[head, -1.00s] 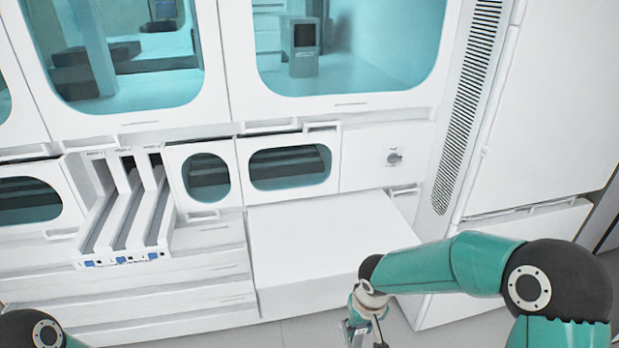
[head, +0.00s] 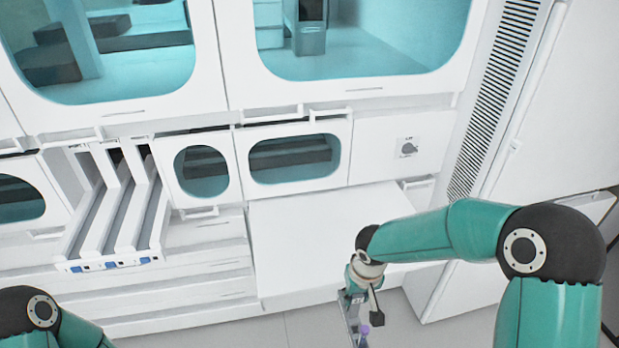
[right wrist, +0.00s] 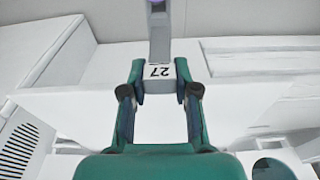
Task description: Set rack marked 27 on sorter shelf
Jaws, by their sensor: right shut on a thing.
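The rack marked 27 (right wrist: 158,72) is a narrow grey bar with a white label, which appears upside down in the right wrist view. My right gripper (right wrist: 160,80) is shut on its labelled end. In the head view the rack (head: 351,318) hangs below my right gripper (head: 362,285), in front of the white bench, and its lower end is cut off by the frame. A purple-capped tube (head: 364,330) shows at the rack. A white unit with sloping lanes (head: 118,222) and blue end labels stands at left; I cannot tell whether it is the sorter shelf. My left gripper is out of view.
A flat, empty white bench top (head: 320,225) lies in the middle, under small windowed doors (head: 292,158). A tall white cabinet with a slotted vent (head: 495,105) stands to the right. Grey floor (head: 300,328) is clear in front of the bench.

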